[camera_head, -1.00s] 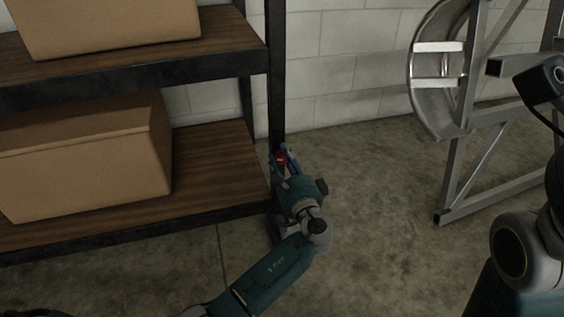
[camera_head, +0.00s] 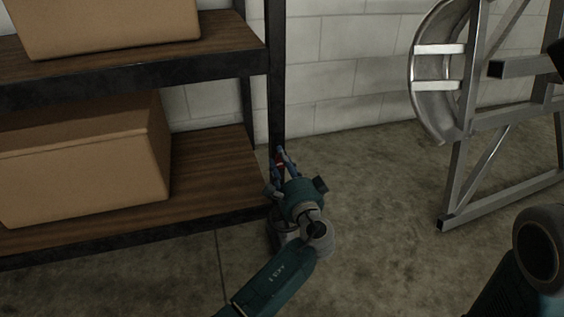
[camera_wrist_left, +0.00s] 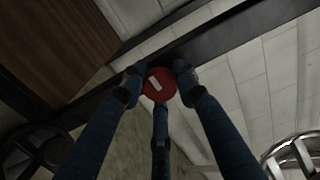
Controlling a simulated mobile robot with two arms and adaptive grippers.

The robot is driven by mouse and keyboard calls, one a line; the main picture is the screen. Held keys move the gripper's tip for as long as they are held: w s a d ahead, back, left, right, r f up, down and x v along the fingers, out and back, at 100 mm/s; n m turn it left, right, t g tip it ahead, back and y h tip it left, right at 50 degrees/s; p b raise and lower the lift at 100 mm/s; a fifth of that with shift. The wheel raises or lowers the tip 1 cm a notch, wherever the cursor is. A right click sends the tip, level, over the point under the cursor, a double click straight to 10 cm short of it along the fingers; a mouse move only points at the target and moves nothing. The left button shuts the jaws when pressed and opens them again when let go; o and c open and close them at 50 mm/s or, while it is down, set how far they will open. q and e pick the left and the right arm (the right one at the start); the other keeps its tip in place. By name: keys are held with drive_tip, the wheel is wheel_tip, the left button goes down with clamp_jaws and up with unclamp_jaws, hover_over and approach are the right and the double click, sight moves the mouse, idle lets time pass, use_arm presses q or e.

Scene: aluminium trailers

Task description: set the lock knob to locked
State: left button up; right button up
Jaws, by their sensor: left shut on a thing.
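The lock knob (camera_wrist_left: 164,88) is a red disc with a white bar; the bar sits at a slant in the left wrist view. In the head view only a little of the red knob (camera_head: 280,162) shows, by the foot of the shelf's dark upright. My left gripper (camera_head: 279,158) is at the knob. In the left wrist view the fingers of my left gripper (camera_wrist_left: 160,78) are closed around the disc, one tip on each side, with a third finger below. The knob's mount is hidden. My right gripper is out of view; part of my right arm shows at lower right.
A dark shelf rack (camera_head: 220,70) with wooden boards stands at left, holding cardboard boxes (camera_head: 95,165). An aluminium frame (camera_head: 458,180) with a round metal rim stands at right. A pale block wall (camera_head: 345,60) is behind. The concrete floor (camera_head: 380,200) between rack and frame is clear.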

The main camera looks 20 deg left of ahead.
use_arm(q)
drive_tip(key=shift+f, duration=0.1)
drive_tip(key=o, duration=1.2)
drive_tip(key=shift+c, duration=0.2)
drive_tip(key=shift+s+d, duration=0.1)
drive_tip(key=v, duration=0.7)
drive_tip(key=shift+s+d, duration=0.1)
drive_tip(key=shift+d, duration=0.1)
